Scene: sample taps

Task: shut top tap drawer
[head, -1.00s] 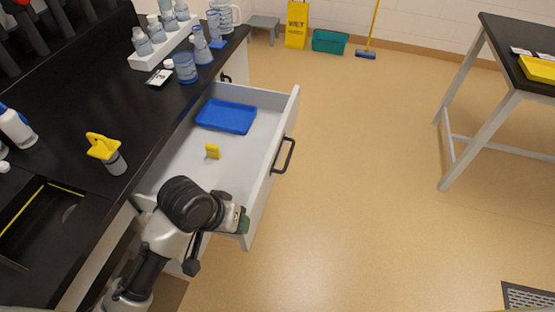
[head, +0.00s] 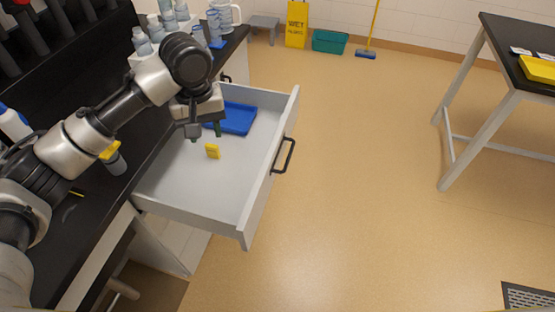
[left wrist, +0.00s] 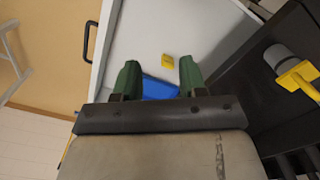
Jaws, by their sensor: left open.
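The top tap drawer (head: 190,186) is white and stands pulled out from the black bench. Its dark handle (head: 283,155) is on the front panel, and the drawer also shows in the left wrist view (left wrist: 205,25). A blue tray (head: 238,120) and a small yellow object (head: 212,152) lie inside. My left gripper (head: 207,131) is over the drawer, open and empty; its green fingers (left wrist: 157,78) are apart in the left wrist view, with the blue tray (left wrist: 158,90) beyond them. The handle (left wrist: 90,41) is off to their left. My right gripper is not in view.
The black bench (head: 65,255) carries bottles (head: 143,42) and a yellow-topped item (head: 112,158), partly hidden by my arm. Open floor (head: 370,180) lies right of the drawer. A table (head: 535,60) stands at far right.

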